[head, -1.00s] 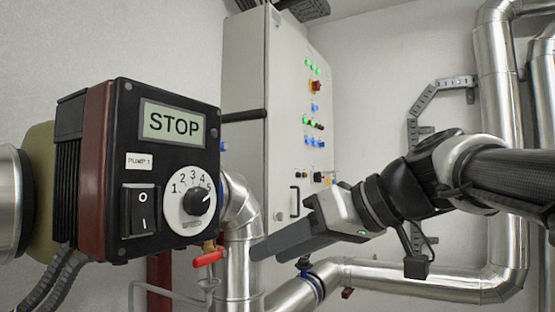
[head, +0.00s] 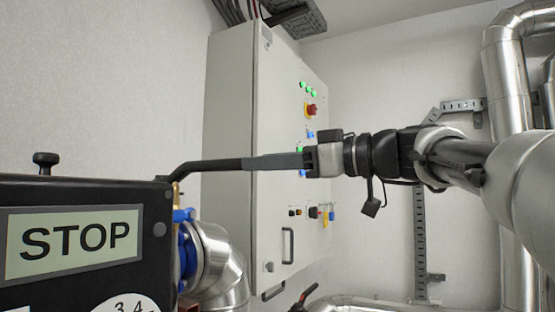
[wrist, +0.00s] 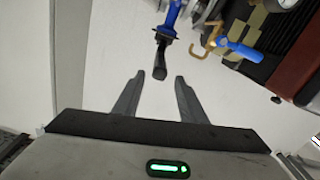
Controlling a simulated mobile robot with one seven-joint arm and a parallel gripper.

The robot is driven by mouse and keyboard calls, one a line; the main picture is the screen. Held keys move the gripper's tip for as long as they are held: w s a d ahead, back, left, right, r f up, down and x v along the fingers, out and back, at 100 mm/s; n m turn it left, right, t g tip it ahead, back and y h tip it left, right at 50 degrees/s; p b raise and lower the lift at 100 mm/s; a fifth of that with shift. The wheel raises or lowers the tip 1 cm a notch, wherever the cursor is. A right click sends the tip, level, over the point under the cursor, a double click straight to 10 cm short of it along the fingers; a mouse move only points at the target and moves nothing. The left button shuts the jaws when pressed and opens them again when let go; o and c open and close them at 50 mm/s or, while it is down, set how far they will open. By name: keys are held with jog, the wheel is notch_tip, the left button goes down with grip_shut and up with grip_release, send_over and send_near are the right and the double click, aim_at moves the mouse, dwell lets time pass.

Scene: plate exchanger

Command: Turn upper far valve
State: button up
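The valve's long black lever (head: 205,165) reaches right from behind the pump control box in the head view, its end meeting my fingers. In the wrist view the lever (wrist: 162,45) is dark with a blue part at its far end, and its tip lies in line with the gap between my fingertips. My gripper (head: 252,163) points left, level with the lever; in the wrist view my gripper (wrist: 160,76) is open, a finger on each side of the gap. I cannot tell whether the fingers touch the lever. The valve body is hidden behind the box.
The black pump box (head: 90,245) reading STOP fills the lower left. A small blue handle (head: 184,214) and a silver pipe elbow (head: 220,262) sit beside it. A grey cabinet (head: 235,110) with lit buttons stands behind. Pipes run on the right.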

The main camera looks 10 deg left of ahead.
aim_at(225, 164)
jog(key=p+x, duration=0.2)
jog(key=x, duration=0.8)
jog(key=shift+p, duration=0.35)
jog(key=shift+c, duration=0.3)
grip_shut()
